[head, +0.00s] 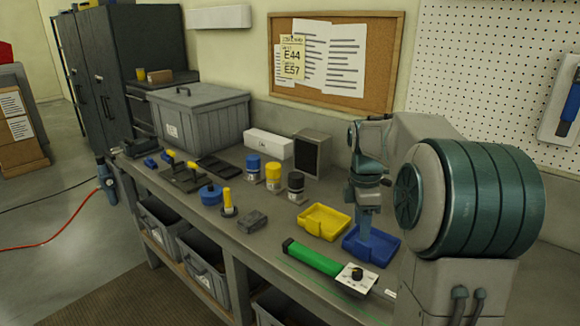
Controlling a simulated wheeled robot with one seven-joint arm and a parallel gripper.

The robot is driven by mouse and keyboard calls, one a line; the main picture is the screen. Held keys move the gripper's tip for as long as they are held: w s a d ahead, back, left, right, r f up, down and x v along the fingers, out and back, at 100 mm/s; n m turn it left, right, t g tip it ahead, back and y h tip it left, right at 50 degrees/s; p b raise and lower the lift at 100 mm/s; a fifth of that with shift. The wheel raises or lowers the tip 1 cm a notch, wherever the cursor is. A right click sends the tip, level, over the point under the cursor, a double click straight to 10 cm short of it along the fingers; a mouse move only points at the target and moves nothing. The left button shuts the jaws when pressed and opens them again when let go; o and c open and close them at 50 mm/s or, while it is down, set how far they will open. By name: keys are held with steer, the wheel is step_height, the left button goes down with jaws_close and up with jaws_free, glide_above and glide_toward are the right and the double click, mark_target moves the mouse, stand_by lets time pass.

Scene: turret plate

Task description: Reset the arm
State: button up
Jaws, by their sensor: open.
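My gripper (367,205) hangs over the right part of the workbench (262,262), close to the blue tray (372,246). It is open, and I see nothing held in it. Its fingertips are small and hard to make out from here. My arm's large teal-banded joint fills the right side of the head view and hides the bench behind it. A yellow tray (323,222) lies just left of the blue tray. A green-handled tool (314,258) lies in front of the trays, beside a small white plate with a black knob (356,278).
Blue, yellow and black jars (273,177) stand mid-bench. A grey lidded crate (203,115), a white box (269,144) and a dark-fronted box (311,155) stand behind. Small tools lie at the left. A corkboard (383,60) and pegboard (490,75) are on the walls.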

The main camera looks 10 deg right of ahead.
steer(key=s+a+f+m+t, duration=0.1)
steer(key=s+a+m+t, duration=0.1)
steer(key=s+a+m, duration=0.4)
steer(key=s+a+f+m+t, duration=0.1)
steer(key=s+a+m, duration=0.6)
steer(key=s, duration=0.7)
steer(key=shift+s+a+f+m+t, duration=0.3)
steer(key=shift+m+t, duration=0.3)
steer(key=shift+m, duration=0.6)
